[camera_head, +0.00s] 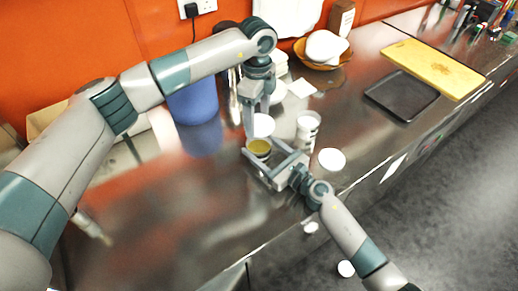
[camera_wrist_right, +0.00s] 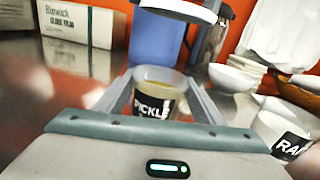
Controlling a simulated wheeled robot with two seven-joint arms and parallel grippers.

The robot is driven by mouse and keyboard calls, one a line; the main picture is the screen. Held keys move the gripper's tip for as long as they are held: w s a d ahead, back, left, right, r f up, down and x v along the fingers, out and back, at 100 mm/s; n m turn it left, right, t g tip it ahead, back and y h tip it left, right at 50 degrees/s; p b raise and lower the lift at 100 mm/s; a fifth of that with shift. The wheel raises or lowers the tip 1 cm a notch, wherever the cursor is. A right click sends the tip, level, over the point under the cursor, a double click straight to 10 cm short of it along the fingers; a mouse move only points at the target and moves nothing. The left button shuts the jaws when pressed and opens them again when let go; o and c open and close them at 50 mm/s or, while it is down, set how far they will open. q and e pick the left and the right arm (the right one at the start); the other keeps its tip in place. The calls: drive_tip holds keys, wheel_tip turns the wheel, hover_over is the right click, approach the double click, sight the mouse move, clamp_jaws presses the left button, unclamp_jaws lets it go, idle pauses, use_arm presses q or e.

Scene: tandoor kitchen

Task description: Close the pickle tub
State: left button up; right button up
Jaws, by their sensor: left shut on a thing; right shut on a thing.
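The pickle tub (camera_head: 259,147) is a small clear tub with yellow-green contents and a black PICKLE label. It stands upright on the steel counter, its top open. In the right wrist view the tub (camera_wrist_right: 154,103) sits between the fingers of my right gripper (camera_wrist_right: 160,92), which is shut on it. My left gripper (camera_head: 251,127) is shut on a round white lid (camera_head: 264,125). It holds the lid above the tub, apart from the rim. The lid (camera_wrist_right: 180,10) also shows at the top of the right wrist view, partly cut off.
A white labelled tub (camera_head: 308,122) stands right of the pickle tub, and another white lid (camera_head: 331,159) lies near it. A blue container (camera_head: 194,104) and white bowls (camera_wrist_right: 232,77) stand behind. A black tray (camera_head: 401,96) and yellow board (camera_head: 433,66) lie far right. The front-left counter is mostly clear.

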sight(257, 123)
use_arm(q)
drive_tip(key=shift+f, duration=2.45)
drive_tip(key=shift+f, duration=0.1)
drive_tip(key=shift+f, duration=0.8)
drive_tip(key=shift+f, duration=0.45)
drive_tip(key=shift+s+a+f, duration=0.15)
drive_tip(key=shift+a+f, duration=0.05)
drive_tip(key=shift+f, duration=0.4)
drive_tip(key=shift+d+r, duration=0.15)
drive_tip(key=shift+r, duration=0.75)
idle(0.5)
drive_tip(key=shift+f, duration=0.35)
idle(0.3)
